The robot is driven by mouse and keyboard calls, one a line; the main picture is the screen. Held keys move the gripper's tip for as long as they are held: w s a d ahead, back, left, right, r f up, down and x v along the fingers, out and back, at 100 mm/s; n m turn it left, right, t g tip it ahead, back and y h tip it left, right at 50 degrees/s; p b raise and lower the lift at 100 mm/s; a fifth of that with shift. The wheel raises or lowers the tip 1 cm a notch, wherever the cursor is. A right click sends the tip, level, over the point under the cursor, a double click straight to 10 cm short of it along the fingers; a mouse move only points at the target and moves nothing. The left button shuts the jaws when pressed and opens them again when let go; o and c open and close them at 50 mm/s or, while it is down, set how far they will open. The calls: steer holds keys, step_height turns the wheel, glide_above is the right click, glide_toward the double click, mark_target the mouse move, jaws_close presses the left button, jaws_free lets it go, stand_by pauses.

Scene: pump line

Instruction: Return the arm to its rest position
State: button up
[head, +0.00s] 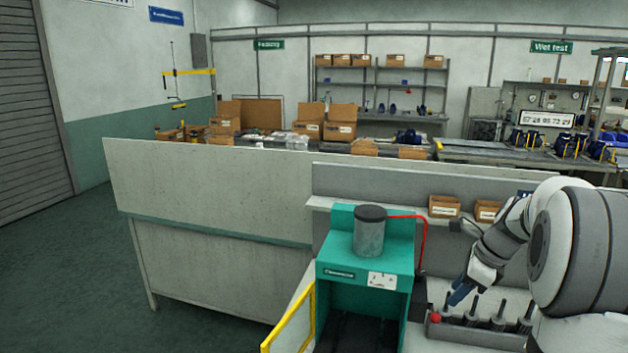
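My arm comes in from the right edge of the head view, bent, with its links reaching left and down over a workbench. My gripper (458,294) hangs just above a grey rack (470,336) that holds several dark upright tools. The gripper points down and left, near a red knob (435,317) at the rack's left end. Its fingers are small and dark, so I cannot tell whether they are open or shut. I see nothing clearly held. Whether it touches a tool is also unclear.
A green machine (366,262) with a grey cylinder (369,232) and red hose stands left of the gripper. A yellow-framed guard (290,325) is at its left. Small boxes (444,206) sit on the shelf behind. A grey partition (205,190) stands left; open floor (60,280) lies beyond.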

steer(key=s+a+r+n+h, duration=0.1)
steer(key=s+a+r+n, duration=0.2)
steer(key=s+a+n, duration=0.5)
steer(key=s+a+f+n+h, duration=0.1)
steer(key=s+a+n, duration=0.3)
steer(key=s+n, duration=0.4)
steer(key=s+a+f+n+h, duration=0.1)
steer(key=s+a+n, duration=0.3)
steer(key=s+n, duration=0.4)
steer(key=shift+a+t, duration=0.3)
steer(key=shift+a, duration=0.1)
